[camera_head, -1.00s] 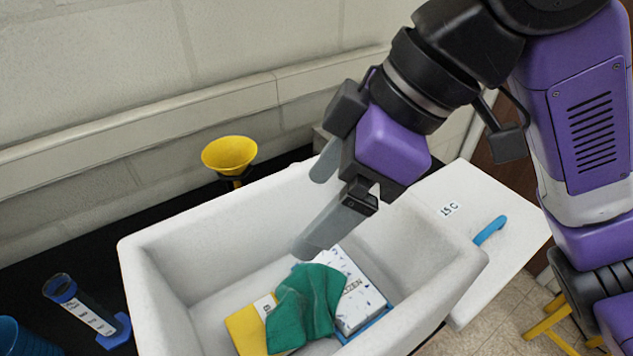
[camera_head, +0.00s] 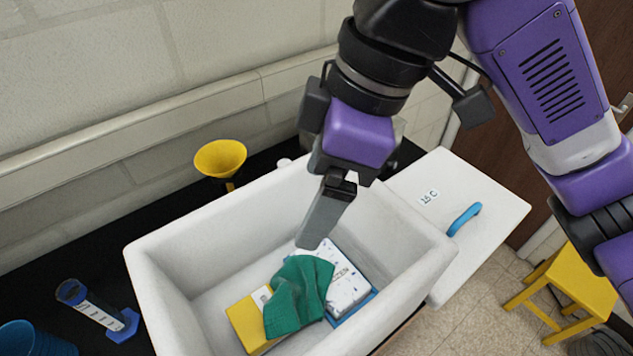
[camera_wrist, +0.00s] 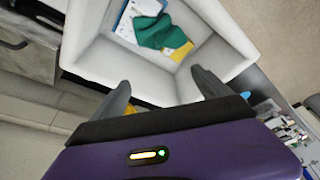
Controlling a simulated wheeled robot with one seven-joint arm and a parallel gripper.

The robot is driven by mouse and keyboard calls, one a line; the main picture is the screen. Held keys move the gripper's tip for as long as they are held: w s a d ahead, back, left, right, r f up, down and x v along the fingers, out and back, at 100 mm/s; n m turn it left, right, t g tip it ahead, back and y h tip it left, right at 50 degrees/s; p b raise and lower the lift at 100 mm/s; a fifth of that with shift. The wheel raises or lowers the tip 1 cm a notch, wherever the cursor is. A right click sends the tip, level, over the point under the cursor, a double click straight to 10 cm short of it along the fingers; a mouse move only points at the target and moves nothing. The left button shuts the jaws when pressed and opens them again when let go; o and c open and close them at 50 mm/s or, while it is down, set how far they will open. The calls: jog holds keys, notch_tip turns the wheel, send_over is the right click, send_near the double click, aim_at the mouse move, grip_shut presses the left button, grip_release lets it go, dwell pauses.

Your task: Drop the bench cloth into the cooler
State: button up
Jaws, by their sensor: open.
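The green bench cloth (camera_head: 298,292) lies crumpled inside the white cooler (camera_head: 190,240), draped over a yellow box and a white-and-blue box on its floor. The cloth also shows in the wrist view (camera_wrist: 160,32), inside the cooler (camera_wrist: 112,62). My gripper (camera_head: 312,240) is above the cooler, its visible finger pointing down toward the boxes. In the wrist view my gripper (camera_wrist: 158,82) has its two fingers wide apart with nothing between them. It is open and apart from the cloth. One finger is mostly hidden in the head view.
The cooler's white lid (camera_head: 490,200) with a blue handle lies at right. A yellow funnel (camera_head: 220,158) stands behind the cooler. A blue-based graduated cylinder (camera_head: 98,310) and a blue cup (camera_head: 35,340) are at left. A yellow stool (camera_head: 570,285) stands on the floor.

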jog(key=b+v, duration=0.1)
jog(key=v, duration=0.6)
jog(key=shift+r, duration=0.4)
jog(key=shift+d, duration=0.15)
